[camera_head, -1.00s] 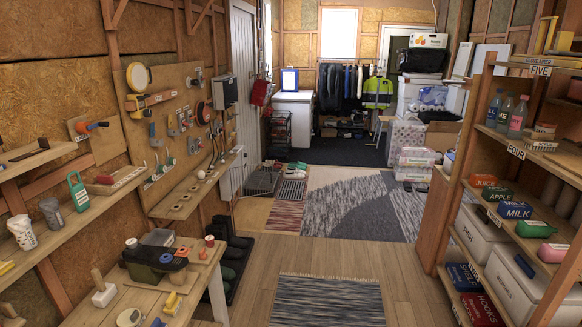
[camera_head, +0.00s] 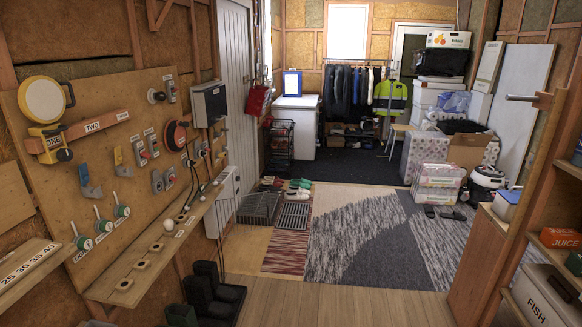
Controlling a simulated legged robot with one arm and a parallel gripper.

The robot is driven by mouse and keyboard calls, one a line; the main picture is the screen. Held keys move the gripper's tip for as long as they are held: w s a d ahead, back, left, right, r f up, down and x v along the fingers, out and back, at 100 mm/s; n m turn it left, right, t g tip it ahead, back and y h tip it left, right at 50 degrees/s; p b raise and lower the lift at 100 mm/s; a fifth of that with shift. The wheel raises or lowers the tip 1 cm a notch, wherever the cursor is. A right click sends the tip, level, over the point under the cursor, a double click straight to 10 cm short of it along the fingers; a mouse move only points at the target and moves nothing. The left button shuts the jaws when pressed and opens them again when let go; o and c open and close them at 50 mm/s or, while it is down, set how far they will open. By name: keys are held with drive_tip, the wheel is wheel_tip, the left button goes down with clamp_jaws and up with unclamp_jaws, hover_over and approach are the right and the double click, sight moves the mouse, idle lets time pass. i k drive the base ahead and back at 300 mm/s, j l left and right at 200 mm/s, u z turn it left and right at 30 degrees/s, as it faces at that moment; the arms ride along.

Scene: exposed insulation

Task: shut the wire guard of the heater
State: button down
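A white panel heater (camera_head: 222,203) hangs low on the left wall, beyond the wooden board and its ledge. It is seen edge-on and partly hidden by the ledge. A dark grey ribbed or mesh piece (camera_head: 260,207) lies low at the floor just right of the heater. I cannot tell whether this is the heater's wire guard or a separate floor item. The guard's hinge and latch are not visible. My gripper and arm are not in view.
The wooden board (camera_head: 115,150) with switches and its ledge (camera_head: 150,258) jut from the left. Black boots (camera_head: 212,290) stand on the floor before the heater. Shoes (camera_head: 285,184) and a grate (camera_head: 295,215) lie beyond. A shelf (camera_head: 560,200) is at right; the rug (camera_head: 385,235) is clear.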

sight(238, 198)
drive_tip(key=i, duration=1.85)
drive_tip(key=i+u, duration=0.25)
drive_tip(key=i, duration=0.25)
drive_tip(key=i+l+u, duration=0.25)
drive_tip(key=i, duration=0.2)
drive_tip(key=i+l+u, duration=0.25)
drive_tip(key=i, duration=0.25)
drive_tip(key=i+l+u, duration=0.25)
drive_tip(key=i+l, duration=0.1)
drive_tip(key=i, duration=0.05)
